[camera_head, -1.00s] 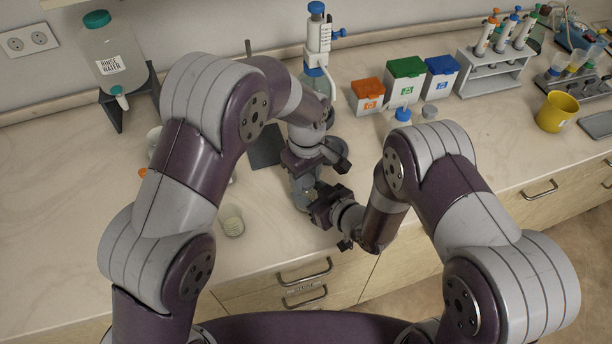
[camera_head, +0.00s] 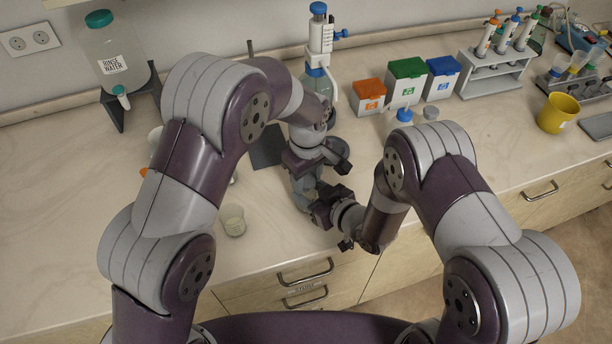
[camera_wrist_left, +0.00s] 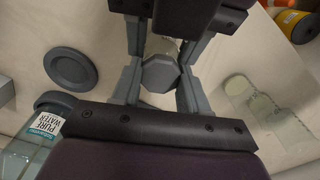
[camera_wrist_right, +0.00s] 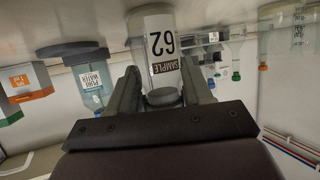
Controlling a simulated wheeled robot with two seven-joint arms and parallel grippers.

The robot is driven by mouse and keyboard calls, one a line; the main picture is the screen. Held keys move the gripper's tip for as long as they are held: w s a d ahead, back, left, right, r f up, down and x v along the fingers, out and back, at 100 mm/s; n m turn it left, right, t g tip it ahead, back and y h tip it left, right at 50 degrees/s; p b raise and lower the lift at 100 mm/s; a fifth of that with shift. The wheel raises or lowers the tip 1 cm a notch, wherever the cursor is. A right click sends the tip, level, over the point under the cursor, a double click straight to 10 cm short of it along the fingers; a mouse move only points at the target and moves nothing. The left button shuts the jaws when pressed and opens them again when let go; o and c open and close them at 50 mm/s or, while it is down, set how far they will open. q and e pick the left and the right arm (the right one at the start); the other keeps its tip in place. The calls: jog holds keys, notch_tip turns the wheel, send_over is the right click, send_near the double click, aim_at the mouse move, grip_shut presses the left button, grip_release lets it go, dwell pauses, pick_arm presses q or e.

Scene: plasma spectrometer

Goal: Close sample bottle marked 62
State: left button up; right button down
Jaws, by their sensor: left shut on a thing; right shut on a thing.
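The sample bottle marked 62 (camera_wrist_right: 161,48) shows upside down in the right wrist view, clear with a white label. My right gripper (camera_wrist_right: 163,88) is shut on this bottle, its fingers on both sides. My left gripper (camera_wrist_left: 160,78) is shut on a grey faceted cap (camera_wrist_left: 160,73), seen from above in the left wrist view. In the head view my left gripper (camera_head: 306,183) is just above and against my right gripper (camera_head: 316,205), and they hide most of the bottle. I cannot tell whether the cap touches the bottle's neck.
A pure water bottle with dispenser (camera_head: 319,50) stands behind the grippers. Orange (camera_head: 368,94), green (camera_head: 406,78) and blue (camera_head: 441,75) boxes stand to its right. A small beaker (camera_head: 233,221) is at the front left.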

pick_arm(q)
jog(key=shift+s+f, duration=0.45)
jog(key=shift+f, duration=0.4)
pick_arm(e)
jog(key=shift+w+a+r, duration=0.25)
jog(key=shift+a+r, duration=0.1)
jog(key=shift+r, duration=0.15)
pick_arm(q)
jog(key=o, duration=0.7)
jog(key=shift+r, duration=0.1)
jog(key=r, duration=0.3)
jog(key=shift+w, duration=0.25)
pick_arm(e)
jog(key=shift+w+d+f, duration=0.15)
jog(key=shift+w, duration=0.1)
pick_arm(q)
jog(key=shift+r, duration=0.65)
pick_arm(e)
jog(key=shift+s+d+f, duration=0.1)
jog(key=shift+s, duration=0.15)
pick_arm(q)
jog(key=shift+w, duration=0.1)
jog(key=c, duration=0.7)
pick_arm(e)
jog(key=shift+f, duration=0.1)
pick_arm(q)
jog(key=shift+f, duration=0.1)
